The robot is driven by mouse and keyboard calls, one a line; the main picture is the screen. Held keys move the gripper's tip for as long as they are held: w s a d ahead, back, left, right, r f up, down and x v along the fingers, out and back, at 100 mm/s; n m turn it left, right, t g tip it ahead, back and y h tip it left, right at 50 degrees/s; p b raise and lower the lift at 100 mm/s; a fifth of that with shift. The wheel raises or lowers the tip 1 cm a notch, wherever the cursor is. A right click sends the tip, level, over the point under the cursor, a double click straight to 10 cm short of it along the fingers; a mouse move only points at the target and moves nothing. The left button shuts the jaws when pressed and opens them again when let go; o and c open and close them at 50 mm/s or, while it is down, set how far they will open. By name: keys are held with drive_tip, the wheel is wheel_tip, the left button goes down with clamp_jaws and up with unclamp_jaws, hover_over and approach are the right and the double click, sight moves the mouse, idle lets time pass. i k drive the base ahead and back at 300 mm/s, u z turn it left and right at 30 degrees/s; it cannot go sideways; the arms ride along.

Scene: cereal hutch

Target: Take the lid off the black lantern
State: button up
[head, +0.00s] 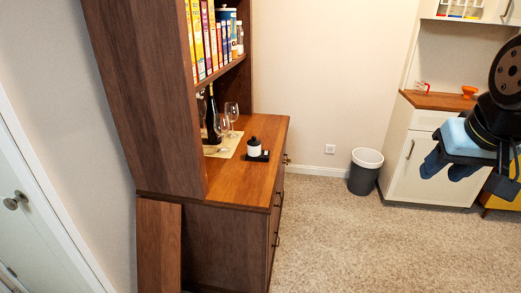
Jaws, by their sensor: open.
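A small black-and-white object (254,147), which looks like the black lantern, stands upright on the wooden hutch counter. Its top is black with a small knob, which looks like the lid (254,141), and the lid sits on it. Dark pieces lie at its foot, too small to make out. My gripper (450,171) is at the right edge of the head view, pointing down, open and apparently empty. It is far to the right of the lantern, in front of a white cabinet, and touches nothing that I can see.
On the hutch counter (238,185), two wine glasses (227,118) and a dark bottle (211,115) stand close behind the lantern. A shelf of cereal boxes (207,40) overhangs the back. A grey bin (365,172) stands by the wall. The carpet (330,235) between is clear.

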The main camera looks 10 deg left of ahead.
sight(253, 145)
drive_tip(key=z, duration=0.05)
drive_tip(key=k, duration=1.05)
drive_tip(key=u, duration=1)
drive_tip(key=i, duration=2.3)
drive_tip(key=z, duration=0.55)
drive_tip(key=k, duration=0.9)
